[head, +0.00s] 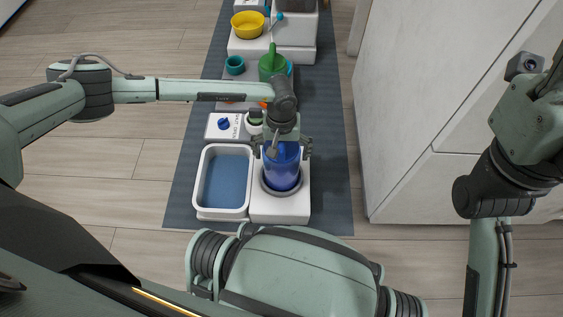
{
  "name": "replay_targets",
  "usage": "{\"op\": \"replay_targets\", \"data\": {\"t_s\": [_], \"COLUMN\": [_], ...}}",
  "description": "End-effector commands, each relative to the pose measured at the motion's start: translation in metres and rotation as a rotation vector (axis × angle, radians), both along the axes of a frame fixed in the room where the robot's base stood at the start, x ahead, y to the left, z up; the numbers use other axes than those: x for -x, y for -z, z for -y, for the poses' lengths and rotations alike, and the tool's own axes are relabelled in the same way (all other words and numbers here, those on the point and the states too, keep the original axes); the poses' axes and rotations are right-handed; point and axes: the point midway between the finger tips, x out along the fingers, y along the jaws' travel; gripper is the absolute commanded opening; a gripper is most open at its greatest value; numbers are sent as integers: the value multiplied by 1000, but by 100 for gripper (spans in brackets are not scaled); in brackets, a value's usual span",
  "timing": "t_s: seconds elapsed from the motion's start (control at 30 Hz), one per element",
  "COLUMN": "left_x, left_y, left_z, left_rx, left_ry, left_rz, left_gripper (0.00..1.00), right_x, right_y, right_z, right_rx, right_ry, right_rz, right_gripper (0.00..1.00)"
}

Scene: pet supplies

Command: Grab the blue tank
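The blue tank (283,174) stands upright in a round grey ring on a white base, in the lower middle of the head view. My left gripper (282,150) is above and over the upper part of the tank, pointing down. Its fingers are spread wide, one to each side of the tank, with what looks like a small gap. The gripper hides part of the tank's top, and contact is hard to judge. My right arm is at the right edge, and its gripper is out of the picture.
A white tray with a blue inside (200,182) sits left of the tank. Behind are a white block with a blue knob (223,124), a green can (272,66), a teal cup (235,65) and a yellow bowl (248,24). A white cabinet (420,100) stands right of the dark mat (335,180).

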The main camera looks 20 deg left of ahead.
Motion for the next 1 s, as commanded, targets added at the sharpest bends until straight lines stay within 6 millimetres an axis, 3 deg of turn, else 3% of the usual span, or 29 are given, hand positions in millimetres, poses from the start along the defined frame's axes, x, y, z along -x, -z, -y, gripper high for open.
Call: {"op": "replay_targets", "data": {"t_s": [0.03, 0.37, 0.67, 1.0], "left_x": [0, 0, -1, -7], "left_y": [0, -1, -4, -48], "left_z": [0, 0, 0, -5], "left_rx": [0, 0, 0, -2], "left_ry": [0, -1, -1, -4], "left_rz": [0, 0, 1, 4], "left_gripper": [88, 49, 49, 49], "right_x": [0, 0, 1, 4], "right_y": [0, 0, -1, -2], "right_z": [0, 0, 0, 2], "right_rx": [0, -1, -1, -18], "right_ry": [0, 0, 0, -1], "right_rz": [0, 0, 1, -25], "right_gripper": [40, 40, 40, 40]}}
